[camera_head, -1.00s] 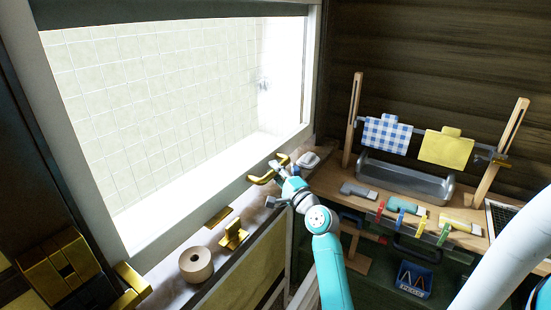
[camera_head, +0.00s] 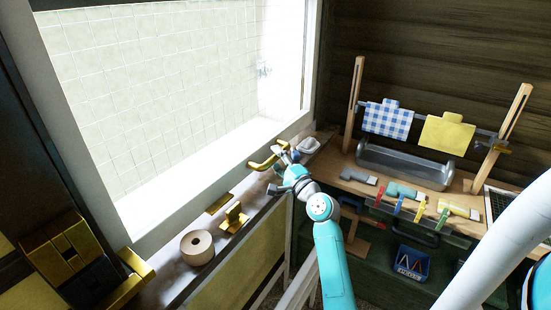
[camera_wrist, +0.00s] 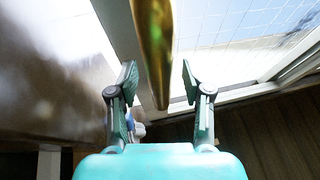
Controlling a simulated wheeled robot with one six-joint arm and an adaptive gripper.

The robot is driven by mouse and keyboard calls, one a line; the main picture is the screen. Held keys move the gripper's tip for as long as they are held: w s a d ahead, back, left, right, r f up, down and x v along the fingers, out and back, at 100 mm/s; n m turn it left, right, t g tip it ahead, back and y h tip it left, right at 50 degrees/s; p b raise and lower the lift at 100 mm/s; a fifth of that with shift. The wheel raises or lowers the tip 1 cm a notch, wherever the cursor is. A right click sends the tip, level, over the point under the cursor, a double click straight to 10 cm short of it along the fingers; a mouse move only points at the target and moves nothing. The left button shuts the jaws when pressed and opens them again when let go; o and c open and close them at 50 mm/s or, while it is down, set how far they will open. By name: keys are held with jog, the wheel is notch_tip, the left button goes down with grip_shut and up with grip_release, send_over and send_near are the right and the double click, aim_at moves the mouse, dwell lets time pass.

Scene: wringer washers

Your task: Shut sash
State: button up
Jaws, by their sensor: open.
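The window sash (camera_head: 221,168) has a pale frame around a bright pane with a tiled pattern behind it. A curved brass handle (camera_head: 265,159) is at its lower edge. How far the sash stands open is hard to tell. My gripper (camera_head: 281,170) is beside the handle in the head view. In the wrist view, my gripper (camera_wrist: 159,82) is open and empty, its two fingers apart.
A wooden bench (camera_head: 352,185) to the right holds a metal trough (camera_head: 405,167), hanging cloths (camera_head: 387,119) and clips. A black and brass object (camera_head: 70,262) stands at lower left.

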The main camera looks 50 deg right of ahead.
jog(key=v, duration=1.1)
jog(key=shift+s+f, duration=0.1)
jog(key=shift+s, duration=0.05)
jog(key=w+d+g, duration=0.1)
jog(key=w, duration=0.2)
jog(key=w+d+r+n+g, duration=0.1)
jog(key=w, duration=0.3)
jog(key=w+d+r+g+y, duration=0.1)
jog(key=w, duration=0.3)
jog(key=shift+d+r+n+g, duration=0.1)
jog(key=shift+d+n+g, duration=0.25)
jog(key=shift+n+g, duration=0.05)
jog(key=shift+c, duration=0.2)
grip_shut()
